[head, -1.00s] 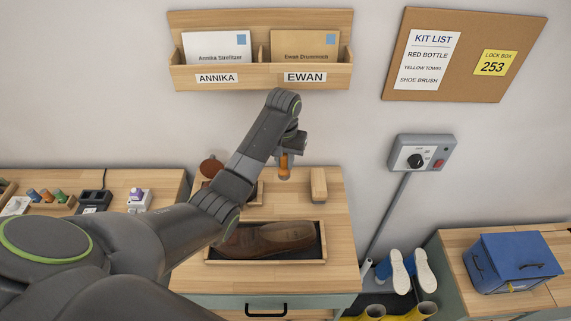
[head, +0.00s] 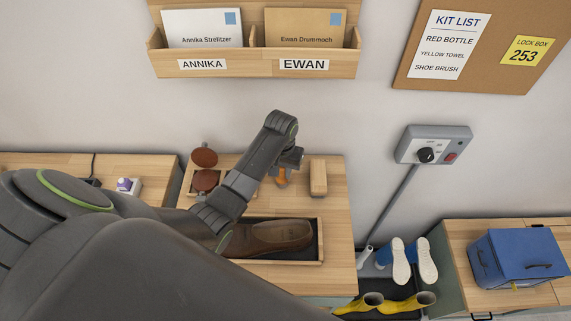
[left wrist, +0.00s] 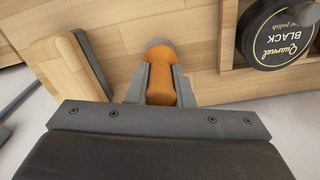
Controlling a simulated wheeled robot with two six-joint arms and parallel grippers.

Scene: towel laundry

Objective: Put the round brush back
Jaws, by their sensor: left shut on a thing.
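The round brush (head: 281,179) shows as an orange, round-ended handle in the head view. It also shows in the left wrist view (left wrist: 160,82), between the two grey fingers. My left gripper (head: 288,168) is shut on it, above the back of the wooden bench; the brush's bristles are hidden. A wooden tray (head: 188,182) with brown polish tins lies just left of the gripper, partly behind my arm. I cannot tell whether the brush touches the bench or tray. My right gripper is not in view.
A block brush (head: 318,178) lies close right of the gripper. A brown shoe (head: 268,237) sits in a dark-lined tray (head: 321,240) in front. A black polish tin (left wrist: 278,35) is near the fingers in the wrist view. The mail rack (head: 255,62) hangs on the wall above.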

